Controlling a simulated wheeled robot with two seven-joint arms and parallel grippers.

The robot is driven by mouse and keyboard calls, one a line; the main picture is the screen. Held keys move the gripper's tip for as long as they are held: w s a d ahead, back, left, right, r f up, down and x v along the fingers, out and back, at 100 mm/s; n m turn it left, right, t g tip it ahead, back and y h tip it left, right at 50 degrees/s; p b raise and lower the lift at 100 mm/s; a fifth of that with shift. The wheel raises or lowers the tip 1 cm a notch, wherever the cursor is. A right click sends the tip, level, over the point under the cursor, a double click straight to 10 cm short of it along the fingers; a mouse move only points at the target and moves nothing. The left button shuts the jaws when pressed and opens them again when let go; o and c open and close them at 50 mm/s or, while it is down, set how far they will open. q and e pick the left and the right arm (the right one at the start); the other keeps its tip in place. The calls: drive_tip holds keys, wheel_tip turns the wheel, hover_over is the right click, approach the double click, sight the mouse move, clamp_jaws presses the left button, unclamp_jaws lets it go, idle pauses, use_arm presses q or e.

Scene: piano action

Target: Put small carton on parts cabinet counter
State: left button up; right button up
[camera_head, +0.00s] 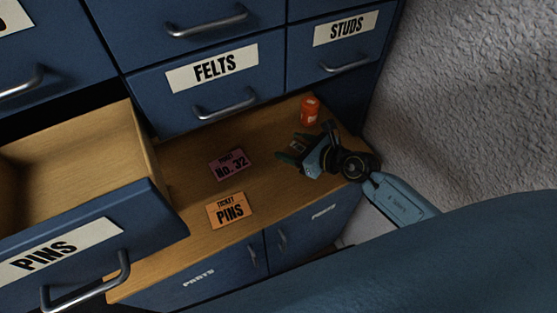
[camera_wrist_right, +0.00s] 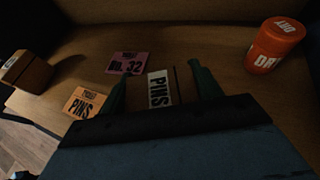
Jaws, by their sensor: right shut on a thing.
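The small carton (camera_wrist_right: 159,90), a brown box with a white label reading PINS, sits between the green fingers of my right gripper (camera_wrist_right: 158,78). In the head view the carton (camera_head: 298,146) is small and partly hidden by my right gripper (camera_head: 296,150), which is shut on it. The gripper is over the right part of the wooden parts cabinet counter (camera_head: 185,160). I cannot tell whether the carton touches the counter. My left gripper is not in view.
An orange canister (camera_head: 310,110) stands on the counter behind the carton. A pink ticket (camera_head: 231,164) and an orange PINS ticket (camera_head: 230,210) lie to the left. An open PINS drawer (camera_head: 75,245) juts out at left. Closed drawers rise behind; a grey wall (camera_head: 470,100) is at right.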

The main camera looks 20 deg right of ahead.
sight(292, 170)
wheel_tip(292, 170, down, 4)
drive_tip(key=shift+r+b, duration=0.15)
drive_tip(key=shift+b, duration=0.55)
drive_tip(key=shift+w+f+b, duration=0.1)
drive_tip(key=shift+f+b, duration=0.2)
drive_tip(key=shift+f, duration=0.1)
wheel_tip(292, 170, down, 4)
drive_tip(key=shift+r+b, duration=0.25)
drive_tip(key=shift+b, duration=0.85)
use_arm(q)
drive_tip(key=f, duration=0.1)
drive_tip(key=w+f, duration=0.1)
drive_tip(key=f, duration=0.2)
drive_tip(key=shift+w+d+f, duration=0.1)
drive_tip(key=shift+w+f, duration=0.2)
use_arm(e)
drive_tip(key=shift+r, duration=0.15)
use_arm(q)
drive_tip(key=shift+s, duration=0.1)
use_arm(e)
drive_tip(key=shift+f, duration=0.2)
drive_tip(key=o, duration=1)
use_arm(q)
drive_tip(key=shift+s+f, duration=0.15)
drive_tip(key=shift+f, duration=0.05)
